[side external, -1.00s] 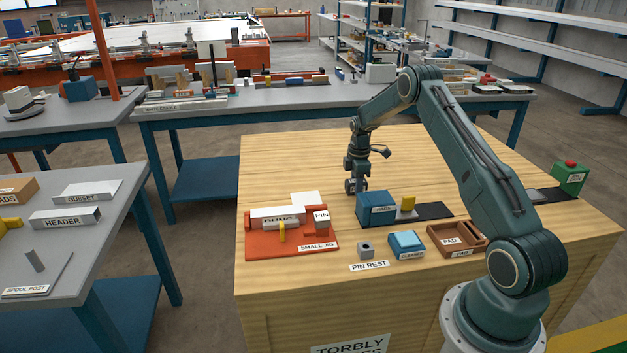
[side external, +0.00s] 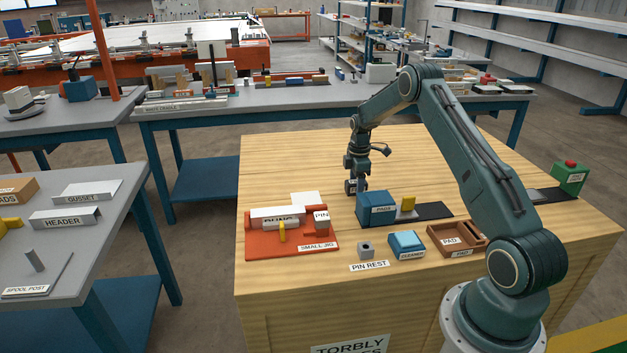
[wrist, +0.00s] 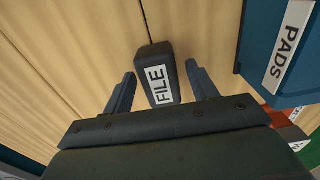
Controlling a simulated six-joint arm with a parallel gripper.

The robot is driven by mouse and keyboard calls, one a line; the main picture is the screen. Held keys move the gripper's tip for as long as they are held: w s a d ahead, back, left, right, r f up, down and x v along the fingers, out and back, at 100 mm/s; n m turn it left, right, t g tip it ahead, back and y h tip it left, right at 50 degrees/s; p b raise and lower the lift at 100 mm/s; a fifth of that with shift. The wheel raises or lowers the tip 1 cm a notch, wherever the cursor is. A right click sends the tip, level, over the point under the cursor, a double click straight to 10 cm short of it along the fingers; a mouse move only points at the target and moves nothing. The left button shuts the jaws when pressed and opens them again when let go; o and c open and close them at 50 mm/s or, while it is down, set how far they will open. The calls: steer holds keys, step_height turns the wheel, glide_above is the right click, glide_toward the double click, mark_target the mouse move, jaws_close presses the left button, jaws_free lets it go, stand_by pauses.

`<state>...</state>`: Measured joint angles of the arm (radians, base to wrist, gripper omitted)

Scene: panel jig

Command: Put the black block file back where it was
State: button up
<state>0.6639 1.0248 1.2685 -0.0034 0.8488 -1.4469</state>
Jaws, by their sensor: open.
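The black block file (wrist: 158,72), with a white FILE label, lies on the wooden bench top in the wrist view. My gripper (wrist: 160,80) is open, with one finger on each side of the file and a visible gap to each. In the side view my gripper (side external: 355,187) is low over the bench, behind the blue PADS box (side external: 377,207). The file is hard to make out there, close to the fingers.
The PADS box (wrist: 282,50) is close on the right in the wrist view. The orange small jig (side external: 262,250), pin rest (side external: 366,250), blue cleaner block (side external: 406,242) and brown pad tray (side external: 437,233) stand towards the front. The bench behind my gripper is clear.

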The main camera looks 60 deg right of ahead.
step_height(320, 180, up, 12)
steer(key=shift+f, duration=0.25)
stand_by(0.3)
steer(key=shift+a+r, duration=0.1)
stand_by(0.4)
steer(key=s+a+r+m+t+h, duration=0.15)
steer(key=s+a+r, duration=0.25)
steer(key=a+r, duration=0.65)
steer(key=s+a+r+m+t+y, duration=0.1)
steer(key=s+a+r+m, duration=0.2)
steer(key=a+r, duration=0.75)
steer(key=s+a+f+m+t, duration=0.1)
steer(key=s+a+m, duration=0.1)
steer(key=s+a, duration=0.5)
steer(key=s+a+f+m+t, duration=0.1)
steer(key=s+a, duration=0.6)
steer(key=s, duration=0.7)
steer(key=shift+a+f+m+t, duration=0.15)
steer(key=shift+a+m+t, duration=0.2)
steer(key=shift+m+t, duration=0.3)
